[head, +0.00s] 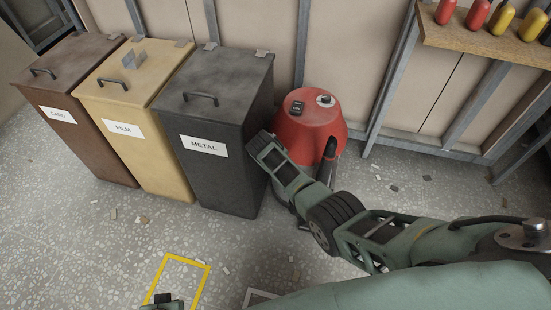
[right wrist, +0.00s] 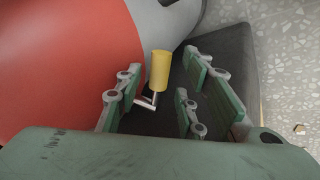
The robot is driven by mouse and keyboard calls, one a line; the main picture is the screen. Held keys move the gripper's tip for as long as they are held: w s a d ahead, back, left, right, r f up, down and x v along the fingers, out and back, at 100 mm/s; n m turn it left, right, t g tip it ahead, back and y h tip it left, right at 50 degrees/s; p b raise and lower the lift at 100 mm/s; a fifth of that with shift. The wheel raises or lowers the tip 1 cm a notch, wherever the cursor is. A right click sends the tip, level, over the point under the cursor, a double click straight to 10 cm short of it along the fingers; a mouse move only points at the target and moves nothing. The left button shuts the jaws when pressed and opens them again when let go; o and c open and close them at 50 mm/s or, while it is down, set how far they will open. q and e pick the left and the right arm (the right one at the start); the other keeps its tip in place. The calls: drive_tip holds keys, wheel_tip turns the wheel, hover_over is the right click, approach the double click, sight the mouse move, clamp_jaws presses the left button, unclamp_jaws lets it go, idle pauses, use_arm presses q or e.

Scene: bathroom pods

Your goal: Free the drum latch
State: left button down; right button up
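A red drum vacuum (head: 313,122) with a grey lower body stands beside the dark METAL bin. In the right wrist view its red side fills the left, with a yellow-handled latch (right wrist: 160,71) on a thin metal lever. My right gripper (head: 264,150) is at the drum's left side, by the METAL bin. It is open, with the yellow handle and lever showing between its fingers. Whether a finger touches the latch cannot be told. The latch is hidden in the head view. Part of my left gripper (head: 163,302) shows at the bottom edge; its fingers cannot be made out.
The METAL bin (head: 225,90) stands close to the drum, with the FILM bin (head: 120,125) and a brown bin (head: 70,110) to its left. A wooden shelf (head: 490,42) with red and yellow items is at upper right. The speckled floor in front has small scraps and a yellow outline.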

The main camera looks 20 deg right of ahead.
drive_tip(key=shift+r, duration=0.15)
drive_tip(key=v, duration=0.7)
drive_tip(key=shift+s+a+r, duration=0.15)
drive_tip(key=shift+s+r, duration=0.1)
idle(0.3)
idle(0.3)
